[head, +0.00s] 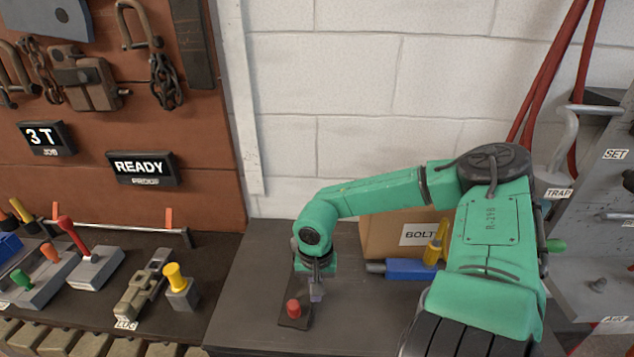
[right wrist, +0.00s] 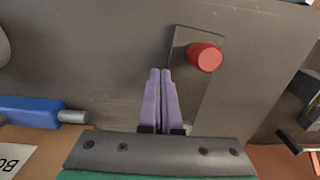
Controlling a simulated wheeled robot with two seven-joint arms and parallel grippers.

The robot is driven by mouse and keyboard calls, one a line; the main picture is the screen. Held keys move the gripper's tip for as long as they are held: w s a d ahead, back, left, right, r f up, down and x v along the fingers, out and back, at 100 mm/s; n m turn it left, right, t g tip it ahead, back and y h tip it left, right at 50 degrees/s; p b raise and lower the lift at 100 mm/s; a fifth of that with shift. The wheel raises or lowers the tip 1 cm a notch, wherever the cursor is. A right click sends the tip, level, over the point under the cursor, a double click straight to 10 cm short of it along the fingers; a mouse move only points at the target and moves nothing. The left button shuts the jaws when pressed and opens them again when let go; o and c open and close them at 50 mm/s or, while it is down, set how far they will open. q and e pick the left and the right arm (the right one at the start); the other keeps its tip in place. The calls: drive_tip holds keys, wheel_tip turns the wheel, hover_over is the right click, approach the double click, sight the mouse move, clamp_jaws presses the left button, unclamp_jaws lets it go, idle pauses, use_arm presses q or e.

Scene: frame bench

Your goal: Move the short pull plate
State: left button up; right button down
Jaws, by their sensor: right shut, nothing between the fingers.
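A short dark flat plate with a red knob, which fits the pull plate (head: 297,322), lies on the grey bench top in the head view. The red knob (head: 293,308) stands up near its front end. In the right wrist view the plate (right wrist: 188,92) runs up beside the fingers, with the knob (right wrist: 205,57) at its far end. My right gripper (head: 317,293) points down just beside the plate. Its pale purple fingers (right wrist: 160,73) are shut together with nothing between them. They partly overlap the plate's near part in the wrist view. My left gripper is out of view.
A cardboard box marked BOLT (head: 385,238) and a blue tool with a yellow handle (head: 408,268) stand behind my right forearm. Several levers and a yellow-knobbed block (head: 180,292) are on the left bench. The bench top (head: 245,325) left of the plate is clear.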

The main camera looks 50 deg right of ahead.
drive_tip(key=shift+w+a, duration=0.25)
drive_tip(key=shift+w, duration=0.05)
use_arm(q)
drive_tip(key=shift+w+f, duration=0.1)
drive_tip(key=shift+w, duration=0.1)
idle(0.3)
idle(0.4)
